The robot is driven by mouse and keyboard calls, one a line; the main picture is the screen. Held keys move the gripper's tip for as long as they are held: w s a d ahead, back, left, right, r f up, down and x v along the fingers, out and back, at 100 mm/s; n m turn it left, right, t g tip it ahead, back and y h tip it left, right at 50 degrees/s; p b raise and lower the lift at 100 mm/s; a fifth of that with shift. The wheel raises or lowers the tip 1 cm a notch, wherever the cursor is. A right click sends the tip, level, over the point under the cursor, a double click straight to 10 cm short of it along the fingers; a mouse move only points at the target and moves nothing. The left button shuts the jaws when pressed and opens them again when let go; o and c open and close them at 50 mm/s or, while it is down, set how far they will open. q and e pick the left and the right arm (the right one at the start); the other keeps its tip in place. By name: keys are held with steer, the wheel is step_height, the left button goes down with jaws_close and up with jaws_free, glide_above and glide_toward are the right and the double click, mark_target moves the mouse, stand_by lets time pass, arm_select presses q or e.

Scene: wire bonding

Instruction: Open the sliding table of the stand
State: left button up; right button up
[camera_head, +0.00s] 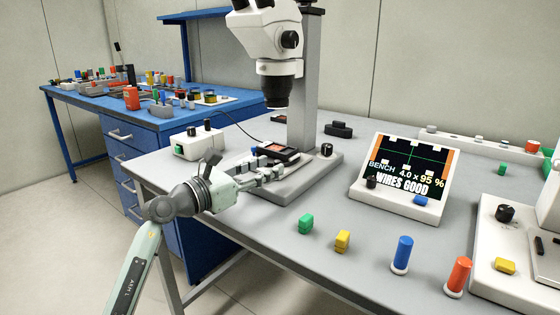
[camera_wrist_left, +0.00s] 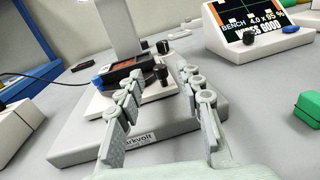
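The stand's grey base (camera_head: 297,184) carries a column and a white microscope (camera_head: 270,28). On the base sits the sliding table, a light plate (camera_wrist_left: 150,91) bearing a dark holder with an orange-brown insert (camera_head: 277,151). In the left wrist view a black knob (camera_wrist_left: 161,75) stands at the table's right side and a blue knob (camera_wrist_left: 98,80) at its left. My left gripper (camera_head: 273,173) is open at the front of the stand. In the left wrist view its fingers are spread, with the knob seen between the fingertips (camera_wrist_left: 159,76); contact cannot be told. My right gripper is out of view.
A tilted display (camera_head: 404,170) stands to the right. A white box (camera_head: 198,143) is at left. A blue workbench (camera_head: 150,130) stands behind.

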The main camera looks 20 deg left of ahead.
mark_target(275, 164)
arm_select(q)
steer(key=shift+x, duration=2.05)
jaws_close()
steer(key=shift+s, duration=0.1)
